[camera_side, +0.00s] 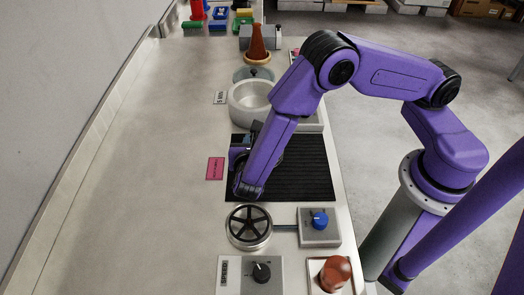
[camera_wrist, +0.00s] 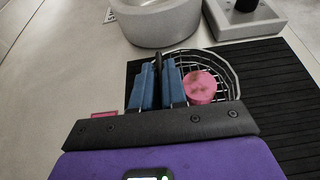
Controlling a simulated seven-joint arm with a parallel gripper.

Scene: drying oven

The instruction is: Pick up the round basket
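The round basket (camera_wrist: 232,70) is a wire basket on the black ribbed mat, seen in the wrist view just beyond my gripper. A pink round piece (camera_wrist: 200,87) lies in it. A thin dark upright part, apparently the basket's handle (camera_wrist: 158,63), stands between my gripper's blue fingers (camera_wrist: 160,85). The gap between the fingers is narrow. I cannot tell whether they press on the handle. In the side view my arm's end is low over the mat and hides most of the basket and the fingers.
The black mat (camera_side: 315,178) has free room on its right. A round grey bowl-like vessel (camera_side: 250,97) stands behind it. In front are a black spoked wheel (camera_side: 248,226), a blue-knob box (camera_side: 319,226) and a speed dial box (camera_side: 262,272). The bench's left is clear.

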